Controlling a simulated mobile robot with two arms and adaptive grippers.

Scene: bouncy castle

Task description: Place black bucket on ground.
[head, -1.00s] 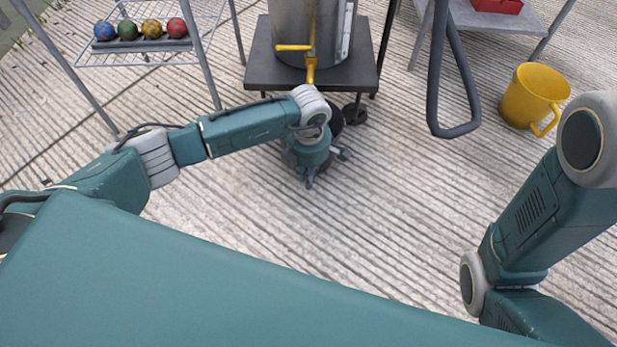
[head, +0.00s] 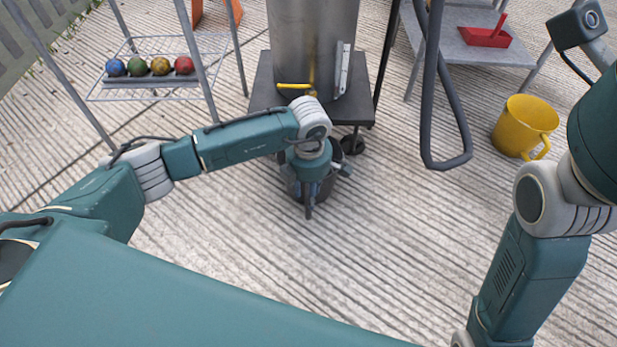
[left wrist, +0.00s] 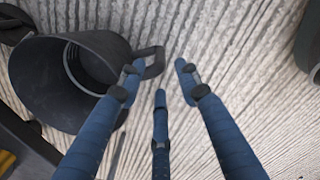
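The black bucket (head: 326,188) is mostly hidden behind my left gripper (head: 310,200) in the head view, below the front of the dark stand. In the left wrist view the bucket (left wrist: 45,88) is at the left, its mouth turned toward the fingers and a side handle (left wrist: 153,62) reaching toward them. My left gripper (left wrist: 160,82) has its fingers spread, with the handle by the left fingertip. I see no clear grip on it. Whether the bucket touches the ground cannot be told. My right gripper is out of view.
A metal tank (head: 312,45) with a yellow tap stands on a dark wheeled stand (head: 268,88). A yellow bucket (head: 522,125) is on the ground at right. A wire rack (head: 125,92) holds several balls at left. The ribbed ground (head: 250,225) in front is clear.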

